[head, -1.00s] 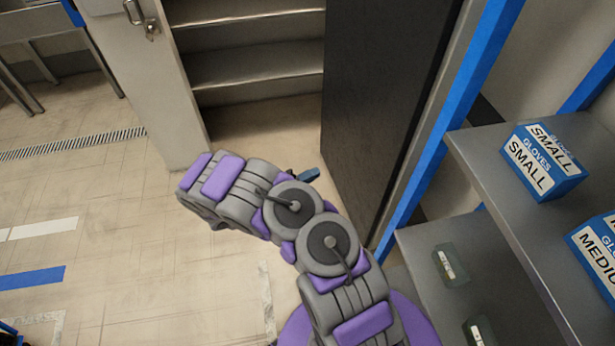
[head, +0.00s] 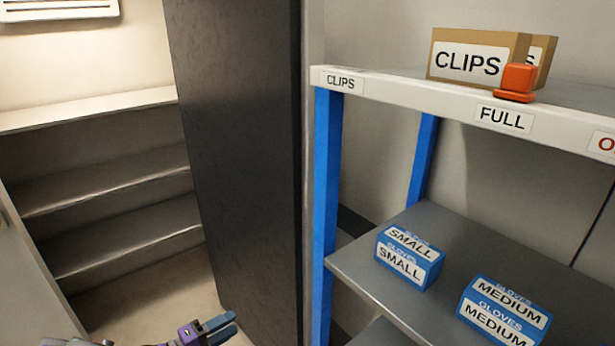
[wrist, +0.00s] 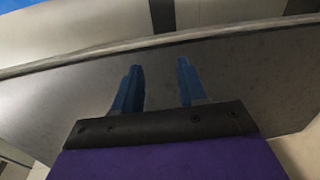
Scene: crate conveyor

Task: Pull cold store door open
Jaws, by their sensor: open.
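The cold store stands open in the head view, with its lit inside and bare shelves (head: 110,185) showing. A tall dark panel (head: 235,150), which looks like the door swung wide, stands at the right of the opening. My gripper (head: 222,326) is low in the head view, in front of the opening and near the panel's foot. In the wrist view its two blue fingers (wrist: 158,88) are apart with nothing between them. A dark grey panel surface (wrist: 225,70) with a pale edge lies beyond them; I cannot tell whether they touch it.
A rack with blue posts (head: 327,200) stands close to the right of the dark panel. It holds a small gloves box (head: 408,258), a medium gloves box (head: 503,312), a clips box (head: 480,60) and an orange object (head: 516,83). A pale panel (head: 30,275) borders the opening at left.

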